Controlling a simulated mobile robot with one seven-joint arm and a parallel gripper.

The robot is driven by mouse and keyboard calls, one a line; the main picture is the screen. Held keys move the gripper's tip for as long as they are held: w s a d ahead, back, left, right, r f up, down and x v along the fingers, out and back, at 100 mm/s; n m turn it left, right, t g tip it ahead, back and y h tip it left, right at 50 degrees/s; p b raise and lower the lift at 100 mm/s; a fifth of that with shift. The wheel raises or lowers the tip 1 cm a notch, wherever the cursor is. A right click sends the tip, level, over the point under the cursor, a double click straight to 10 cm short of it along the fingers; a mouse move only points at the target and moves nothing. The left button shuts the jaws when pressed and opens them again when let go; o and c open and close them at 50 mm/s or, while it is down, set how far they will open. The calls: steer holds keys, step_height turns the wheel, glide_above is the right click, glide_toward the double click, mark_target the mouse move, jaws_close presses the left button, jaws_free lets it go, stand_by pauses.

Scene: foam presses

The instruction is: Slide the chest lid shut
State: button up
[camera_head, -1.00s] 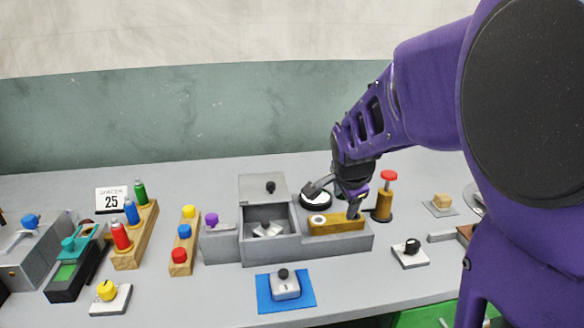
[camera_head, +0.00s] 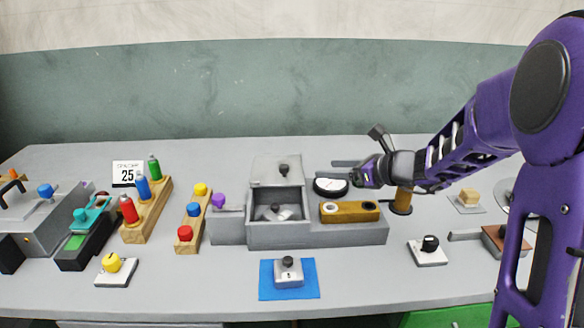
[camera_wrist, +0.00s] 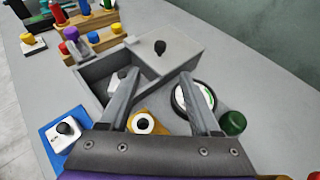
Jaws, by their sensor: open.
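The grey chest (camera_head: 280,236) stands mid-table with its top opening uncovered at the front. Its flat grey lid (camera_head: 262,172), with a black knob (camera_head: 283,169), sits back behind the opening. A small metallic piece lies inside. In the wrist view the lid (camera_wrist: 182,50) and knob (camera_wrist: 160,47) are ahead of my fingers, and the open bay (camera_wrist: 98,78) is to the left. My gripper (camera_head: 343,168) is open and empty, right of the lid and apart from it. It also shows in the wrist view (camera_wrist: 160,77).
A gold block with two round holes (camera_head: 350,211) sits right of the bay. A round black-rimmed dial (camera_head: 331,187) lies behind it, near my fingers. A metal block on a blue mat (camera_head: 312,276) is in front. Wooden racks with coloured pieces (camera_head: 150,215) stand left.

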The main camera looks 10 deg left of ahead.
mark_target(288, 168)
steer(key=x, duration=1.7)
steer(key=shift+w+a+b, duration=0.15)
steer(key=shift+a+b, duration=0.05)
steer(key=shift+b, duration=0.2)
jaws_close()
stand_by(0.5)
